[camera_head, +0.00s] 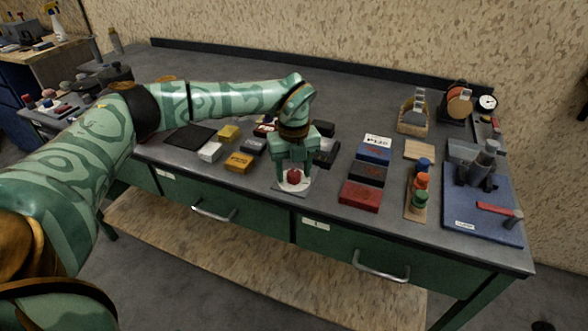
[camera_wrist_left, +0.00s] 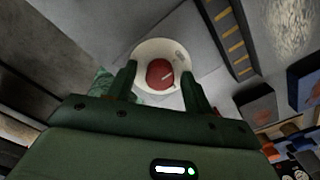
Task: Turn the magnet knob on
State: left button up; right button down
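The red knob (camera_head: 294,176) sits on a round white disc on a small grey plate (camera_head: 291,190) near the bench's front edge. In the left wrist view the knob (camera_wrist_left: 160,73) shows a short white line mark, pointing toward the right, inside the white disc (camera_wrist_left: 151,49). My left gripper (camera_head: 294,179) points down over the knob. Its fingers are open, one on each side of the knob; in the left wrist view (camera_wrist_left: 159,82) a gap shows between each finger and the knob. My right gripper is in neither view.
Yellow, white and orange boxes (camera_head: 238,162) lie left of the knob. Blue, dark and red blocks (camera_head: 361,196) lie to its right, with a board of coloured knobs (camera_head: 419,191) beyond. A blue plate with a vise (camera_head: 482,210) stands at the right end. The back of the bench is mostly clear.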

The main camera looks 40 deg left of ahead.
pick_arm(q)
jog(key=c, duration=0.9)
jog(key=shift+o, duration=0.2)
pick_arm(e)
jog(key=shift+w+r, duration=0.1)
